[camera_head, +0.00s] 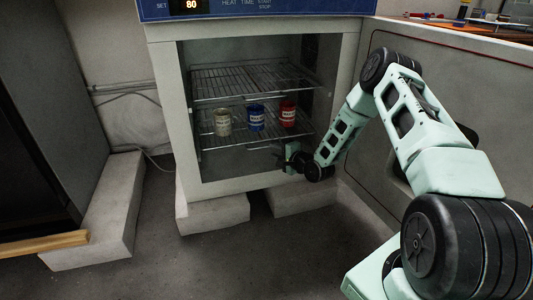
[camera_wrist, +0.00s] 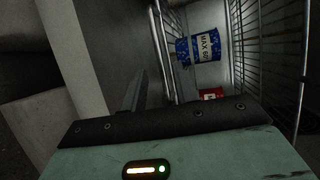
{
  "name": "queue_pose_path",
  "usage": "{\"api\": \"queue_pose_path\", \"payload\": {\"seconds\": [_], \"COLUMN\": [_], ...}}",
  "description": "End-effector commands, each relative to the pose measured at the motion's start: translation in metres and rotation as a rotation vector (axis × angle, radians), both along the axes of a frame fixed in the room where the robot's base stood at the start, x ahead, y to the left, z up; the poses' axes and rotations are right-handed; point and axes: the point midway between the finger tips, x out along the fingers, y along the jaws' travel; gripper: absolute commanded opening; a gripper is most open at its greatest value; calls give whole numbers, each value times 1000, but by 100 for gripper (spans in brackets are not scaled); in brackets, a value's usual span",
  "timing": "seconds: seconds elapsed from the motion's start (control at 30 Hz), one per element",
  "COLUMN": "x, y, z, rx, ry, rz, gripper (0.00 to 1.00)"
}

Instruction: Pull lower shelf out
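The lower wire shelf (camera_head: 238,143) is inside the oven (camera_head: 170,90), with a grey-white cup (camera_head: 223,122), a blue cup (camera_head: 256,118) and a red cup (camera_head: 288,114) standing on it. My gripper (camera_head: 285,153) is at the right part of this shelf's front edge, low in the oven opening. The wrist view is turned sideways and shows the shelf's front wires (camera_wrist: 165,55) close beside a dark finger (camera_wrist: 138,92). The blue cup (camera_wrist: 206,47) and part of the red cup (camera_wrist: 211,94) show behind the wires. Finger contact and the finger gap are unclear.
An upper wire shelf (camera_head: 250,80) hangs empty above the cups. The oven rests on concrete blocks (camera_head: 215,213), below a blue panel reading 80. A grey cabinet wall (camera_head: 440,95) stands to the right. The floor (camera_head: 220,265) in front is clear.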

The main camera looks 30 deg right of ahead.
Motion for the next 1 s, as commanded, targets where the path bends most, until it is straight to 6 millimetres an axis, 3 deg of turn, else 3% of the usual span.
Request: {"api": "queue_pose_path", "payload": {"seconds": [0.1, 0.3, 0.73, 0.87, 1.0], "x": [23, 49, 58, 58, 58], "y": [4, 6, 7, 7, 7], "z": [-8, -11, -11, -11, -11], "rx": [-2, -2, -1, -1, -1], "ry": [-3, -2, 0, 0, 0], "rz": [2, 0, 0, 0, 0], "gripper": [30, 30, 30, 0, 0]}}
